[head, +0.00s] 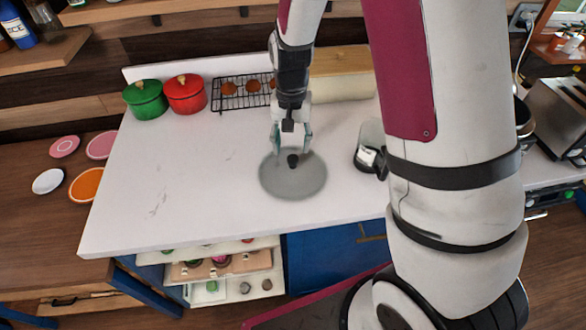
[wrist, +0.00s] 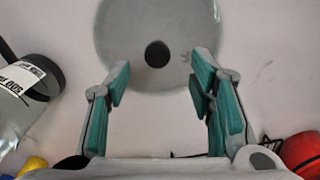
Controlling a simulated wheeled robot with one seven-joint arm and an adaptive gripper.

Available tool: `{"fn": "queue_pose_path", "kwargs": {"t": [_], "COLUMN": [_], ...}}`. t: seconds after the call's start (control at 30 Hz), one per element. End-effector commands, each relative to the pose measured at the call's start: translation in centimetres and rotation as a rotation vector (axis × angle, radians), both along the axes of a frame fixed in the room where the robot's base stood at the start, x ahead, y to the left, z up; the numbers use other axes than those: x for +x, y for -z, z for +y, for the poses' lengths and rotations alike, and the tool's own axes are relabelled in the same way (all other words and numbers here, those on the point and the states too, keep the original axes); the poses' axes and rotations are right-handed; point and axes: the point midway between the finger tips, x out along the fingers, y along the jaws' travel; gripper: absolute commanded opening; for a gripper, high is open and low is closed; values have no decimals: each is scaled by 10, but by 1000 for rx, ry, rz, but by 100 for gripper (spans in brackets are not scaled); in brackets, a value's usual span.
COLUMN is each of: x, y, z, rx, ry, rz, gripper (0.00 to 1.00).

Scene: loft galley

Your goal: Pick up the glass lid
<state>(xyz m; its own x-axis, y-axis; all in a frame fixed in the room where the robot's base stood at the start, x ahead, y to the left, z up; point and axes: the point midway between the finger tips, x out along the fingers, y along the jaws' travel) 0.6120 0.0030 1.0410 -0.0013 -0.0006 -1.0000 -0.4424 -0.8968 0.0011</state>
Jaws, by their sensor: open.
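The glass lid (head: 293,182) is a grey, see-through disc with a dark knob, lying flat on the white counter in the head view. It also shows in the wrist view (wrist: 120,35), where its dark round knob lies ahead of my fingers and between their lines. My gripper (head: 291,143) points down at the lid's far side. Its teal-padded fingers (wrist: 158,85) are spread apart with nothing between them. The knob appears apart from both fingers. The lid's upper edge is cut off in the wrist view.
A labelled clear container (head: 369,148) stands right of the lid, near my arm. A green pot (head: 145,100), a red pot (head: 186,94) and a wire rack (head: 238,97) with brown rounds stand at the back. The counter's left part is clear.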

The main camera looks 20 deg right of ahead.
Motion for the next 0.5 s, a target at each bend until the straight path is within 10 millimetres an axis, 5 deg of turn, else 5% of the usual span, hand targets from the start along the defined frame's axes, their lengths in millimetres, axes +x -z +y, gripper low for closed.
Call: {"fn": "queue_pose_path", "kwargs": {"t": [0.5], "x": [-4], "y": [47], "z": [-3], "rx": [0], "ry": [0], "rz": [2], "gripper": [49]}}
